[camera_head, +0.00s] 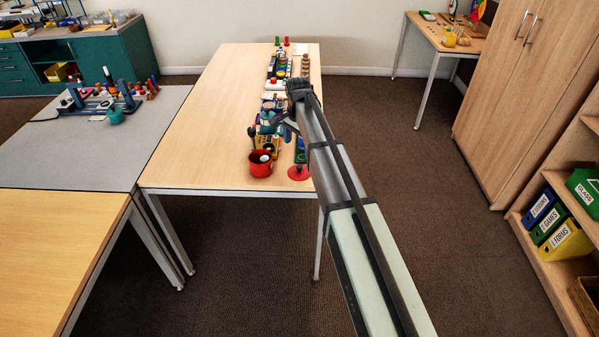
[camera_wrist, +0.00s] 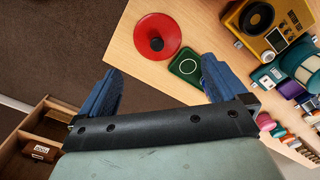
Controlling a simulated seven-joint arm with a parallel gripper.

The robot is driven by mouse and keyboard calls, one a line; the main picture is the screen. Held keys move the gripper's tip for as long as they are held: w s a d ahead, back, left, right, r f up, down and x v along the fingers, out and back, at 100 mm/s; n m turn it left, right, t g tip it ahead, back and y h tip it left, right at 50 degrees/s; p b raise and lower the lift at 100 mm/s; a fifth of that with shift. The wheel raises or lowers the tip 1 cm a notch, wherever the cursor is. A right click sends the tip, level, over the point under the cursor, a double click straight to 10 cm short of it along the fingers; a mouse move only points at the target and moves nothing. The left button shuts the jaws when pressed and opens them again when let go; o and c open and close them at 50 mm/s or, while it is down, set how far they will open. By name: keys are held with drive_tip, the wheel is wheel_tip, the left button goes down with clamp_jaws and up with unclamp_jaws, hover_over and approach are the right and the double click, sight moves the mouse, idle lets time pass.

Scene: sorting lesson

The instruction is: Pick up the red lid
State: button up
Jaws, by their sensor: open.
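The red lid (camera_wrist: 157,36) is a round disc with a dark knob at its centre. It lies on the wooden table, close to the table's edge, at the top of the wrist view. In the head view my gripper (camera_head: 276,122) is above the row of objects, partly hidden.
A green tile (camera_wrist: 185,66) lies beside the lid, near the right finger. A yellow device (camera_wrist: 268,25) stands further right. A red pot (camera_head: 260,163) stands left of the lid in the head view. The table's left half (camera_head: 200,130) is clear.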

hover_over(300, 166)
drive_tip(key=f, duration=0.5)
drive_tip(key=shift+w+a+f, duration=0.1)
drive_tip(key=shift+a, duration=0.2)
drive_tip(key=shift+d+f, duration=0.15)
drive_tip(key=shift+f, duration=1.2)
drive_tip(key=shift+d+f, duration=0.1)
drive_tip(key=shift+f, duration=1.25)
drive_tip(key=shift+s, duration=0.2)
drive_tip(key=c, duration=1.4)
